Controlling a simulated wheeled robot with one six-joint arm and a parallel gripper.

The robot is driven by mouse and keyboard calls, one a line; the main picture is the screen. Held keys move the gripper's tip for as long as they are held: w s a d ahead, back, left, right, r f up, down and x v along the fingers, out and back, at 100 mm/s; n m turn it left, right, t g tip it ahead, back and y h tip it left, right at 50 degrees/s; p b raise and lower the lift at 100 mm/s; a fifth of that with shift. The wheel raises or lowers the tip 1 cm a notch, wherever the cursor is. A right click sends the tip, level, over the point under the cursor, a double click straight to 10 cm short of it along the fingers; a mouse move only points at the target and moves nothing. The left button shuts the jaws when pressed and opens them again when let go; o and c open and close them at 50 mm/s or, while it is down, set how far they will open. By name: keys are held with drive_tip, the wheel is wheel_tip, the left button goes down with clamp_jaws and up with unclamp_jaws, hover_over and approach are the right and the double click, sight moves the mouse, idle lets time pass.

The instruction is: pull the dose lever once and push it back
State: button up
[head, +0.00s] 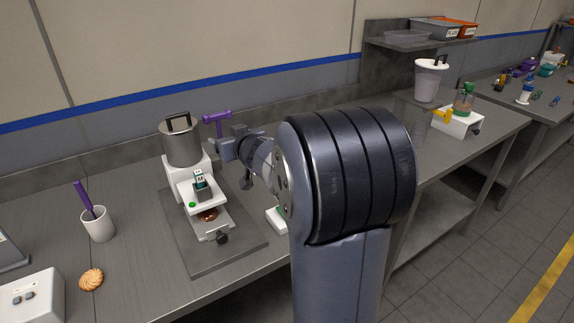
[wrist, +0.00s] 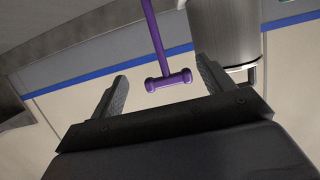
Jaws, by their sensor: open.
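The dispenser (head: 182,146) has a steel hopper with a black handle on a white body, standing on a grey base plate at the left. A purple T-shaped lever (head: 216,117) rises at its right; I take it for the dose lever. In the wrist view the lever's purple crossbar (wrist: 168,80) and rod lie between my gripper's fingers, with gaps on both sides. My gripper (wrist: 162,70) is open and holds nothing. In the head view my gripper (head: 224,150) is just below the crossbar, right of the hopper. My arm hides the bench behind it.
A white cup (head: 98,224) with a purple-handled tool, a biscuit (head: 91,279) and a white box (head: 31,302) are at the left. A second dispenser (head: 457,121) with a yellow lever stands at the right, near a shelf (head: 405,42) with bins.

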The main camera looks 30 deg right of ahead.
drive_tip(key=s+f+t+b, duration=0.3)
drive_tip(key=s+b, duration=0.8)
drive_tip(key=s, duration=0.3)
drive_tip(key=w+d+r+m+g+h+b, duration=0.1)
drive_tip(key=d+r+m+g+h+b, duration=0.1)
drive_tip(key=d+m+h+b, duration=0.2)
drive_tip(key=shift+w+d+r+h+b, duration=0.2)
drive_tip(key=shift+d+h+b, duration=0.3)
drive_tip(key=shift+d+h, duration=1.5)
drive_tip(key=shift+d+y, duration=0.5)
drive_tip(key=shift+d, duration=0.05)
drive_tip(key=shift+a+r, duration=0.1)
drive_tip(key=shift+a, duration=0.05)
drive_tip(key=a+f+n+t+y+p, duration=0.2)
drive_tip(key=a+n+y+p, duration=0.3)
drive_tip(key=a, duration=0.3)
drive_tip(key=shift+w+a+f+m+y+b, duration=0.15)
drive_tip(key=shift+w+y+b, duration=0.15)
drive_tip(key=shift+w, duration=0.5)
drive_tip(key=shift+w+a+m+y+b, duration=0.1)
drive_tip(key=shift+w+m+y+b, duration=0.2)
drive_tip(key=shift+w, duration=0.55)
drive_tip(key=shift+w+a+f+m+y+b, duration=0.15)
drive_tip(key=shift+w+y, duration=0.25)
drive_tip(key=shift+w, duration=0.4)
